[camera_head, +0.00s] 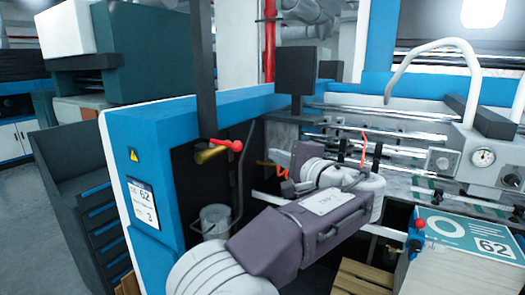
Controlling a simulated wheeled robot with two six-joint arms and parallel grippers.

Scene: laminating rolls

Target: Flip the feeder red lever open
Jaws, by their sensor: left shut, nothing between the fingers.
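A red lever with a round knob (226,145) sticks out to the right from a brass fitting (207,154) at the foot of a dark vertical post on the blue machine. My left arm reaches in from the bottom, and its wrist bends back toward the left. My left gripper (284,187) is small and dark against the machine's opening. It is to the right of the red lever and a little lower, apart from it. It is shut and empty. Its fingertips are hard to make out. My right gripper is not in view.
The blue machine frame (150,185) stands left of my arm. A grey bucket (214,221) hangs below the lever. Metal rods and rollers (400,150) lie behind my wrist. A second red knob (420,223) is beside a stack with a teal sheet (470,238) at right.

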